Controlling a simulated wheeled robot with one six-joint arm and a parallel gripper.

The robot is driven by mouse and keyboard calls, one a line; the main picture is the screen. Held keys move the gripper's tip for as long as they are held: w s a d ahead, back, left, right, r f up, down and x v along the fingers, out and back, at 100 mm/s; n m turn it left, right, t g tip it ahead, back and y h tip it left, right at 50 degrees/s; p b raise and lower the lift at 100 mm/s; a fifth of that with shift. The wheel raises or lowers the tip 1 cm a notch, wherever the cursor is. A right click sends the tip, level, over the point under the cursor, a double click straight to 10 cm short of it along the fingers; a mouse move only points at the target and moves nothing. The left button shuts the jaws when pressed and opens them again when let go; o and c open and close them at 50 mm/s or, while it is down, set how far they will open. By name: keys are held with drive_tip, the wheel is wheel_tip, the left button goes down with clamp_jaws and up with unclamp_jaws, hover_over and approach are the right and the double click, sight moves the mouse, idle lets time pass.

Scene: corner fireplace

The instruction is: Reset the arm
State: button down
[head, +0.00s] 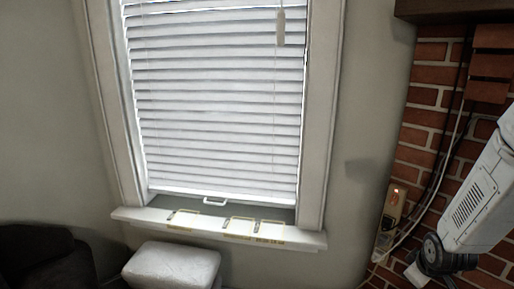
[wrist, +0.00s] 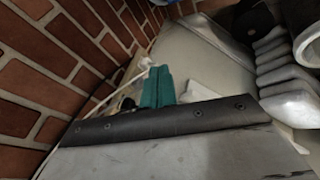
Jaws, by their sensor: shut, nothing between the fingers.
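My gripper (wrist: 157,86) shows in the wrist view as two teal fingers pressed together beyond a dark riveted bar. It is shut and nothing shows between the fingers. My white arm (head: 482,195) reaches in from the right edge of the head view and slants down to a dark joint near the brick wall. The fingers cannot be made out in the head view.
A red brick wall (head: 424,98) stands close by my arm; it also fills the left of the wrist view (wrist: 60,50). A box-like device (head: 391,208) and a pale cable are beside it. A window with blinds (head: 215,100), its sill (head: 150,216) and a white stool (head: 172,266) lie left.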

drive_tip(key=s+a+r+m+g+y, duration=0.1)
drive_tip(key=s+a+r+m+g, duration=0.1)
drive_tip(key=s+a+r, duration=0.6)
drive_tip(key=s+a+r+m+g+y, duration=0.1)
drive_tip(key=s+a+r+m+g, duration=0.1)
drive_tip(key=s+a+r, duration=0.7)
drive_tip(key=s+r+m, duration=0.1)
drive_tip(key=s+r, duration=0.6)
drive_tip(key=shift+r+m, duration=0.4)
drive_tip(key=shift+s+a, duration=0.1)
